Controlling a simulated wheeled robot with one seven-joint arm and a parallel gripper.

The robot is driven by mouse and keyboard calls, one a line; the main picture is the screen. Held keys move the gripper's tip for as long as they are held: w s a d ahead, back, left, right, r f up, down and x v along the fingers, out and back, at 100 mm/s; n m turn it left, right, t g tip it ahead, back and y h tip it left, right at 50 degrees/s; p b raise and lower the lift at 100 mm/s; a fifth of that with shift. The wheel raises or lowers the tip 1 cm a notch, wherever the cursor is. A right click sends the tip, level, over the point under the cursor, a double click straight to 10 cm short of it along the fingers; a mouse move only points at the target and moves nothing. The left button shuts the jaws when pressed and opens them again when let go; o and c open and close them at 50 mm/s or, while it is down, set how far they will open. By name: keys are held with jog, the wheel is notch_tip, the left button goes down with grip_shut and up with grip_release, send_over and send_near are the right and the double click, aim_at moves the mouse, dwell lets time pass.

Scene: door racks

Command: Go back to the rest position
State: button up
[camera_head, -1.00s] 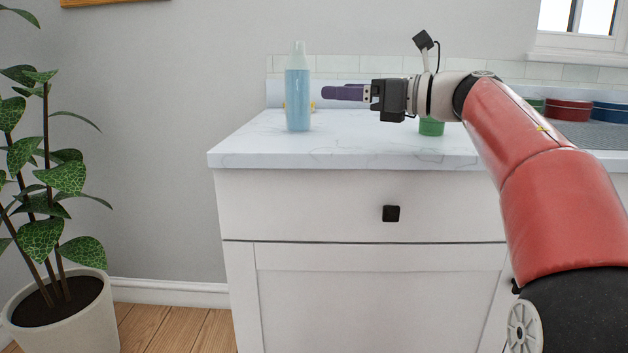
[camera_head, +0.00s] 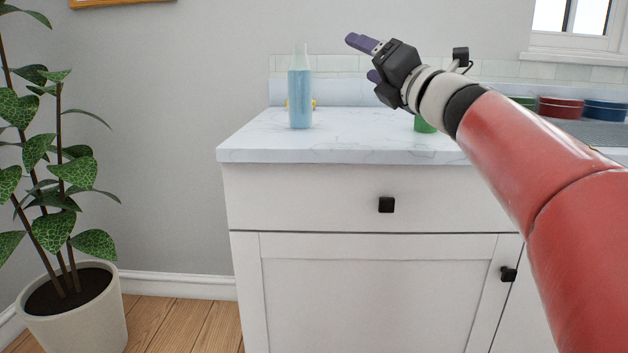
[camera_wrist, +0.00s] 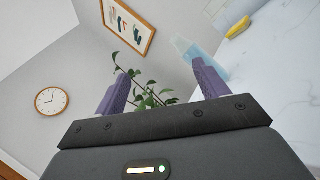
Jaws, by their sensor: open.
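My gripper (camera_head: 360,59) is raised above the counter, to the right of the blue bottle, with its purple fingers pointing up and left. In the wrist view my gripper (camera_wrist: 159,85) has its two purple fingers wide apart with nothing held between them. My red arm reaches in from the lower right of the head view and hides part of the counter.
A translucent blue bottle (camera_head: 300,92) stands upright on the white counter (camera_head: 270,145). A green object (camera_head: 424,125) sits partly behind my wrist. Red (camera_head: 565,108) and blue (camera_head: 606,110) round containers stand at the right. A potted plant (camera_head: 75,310) is on the floor left.

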jog(key=s+d+f+m+g+h+p, duration=0.1)
jog(key=s+d+f+m+h, duration=0.2)
jog(key=f+m+h, duration=0.4)
jog(key=s+d+f+m+g+h, duration=0.1)
jog(key=s+d+f+m+h, duration=0.25)
jog(key=m, duration=0.65)
jog(key=s+d+f+m+g+h+p, duration=0.1)
jog(key=s+d+f+m+h, duration=0.3)
jog(key=f+m, duration=0.35)
jog(key=s+a+f+m+g+y, duration=0.1)
jog(key=s+f+m+g, duration=0.3)
jog(key=s+f, duration=0.5)
jog(key=s+a+f+m+g+y, duration=0.1)
jog(key=s+a+f+m+g, duration=0.2)
jog(key=s+f, duration=0.7)
notch_tip(320, 180, down, 3)
jog(key=m+g, duration=0.2)
jog(key=m, duration=0.1)
jog(key=shift+a+r+p, duration=0.2)
jog(key=shift+a+p, duration=0.05)
jog(key=shift+p, duration=0.1)
jog(key=shift+y, duration=0.25)
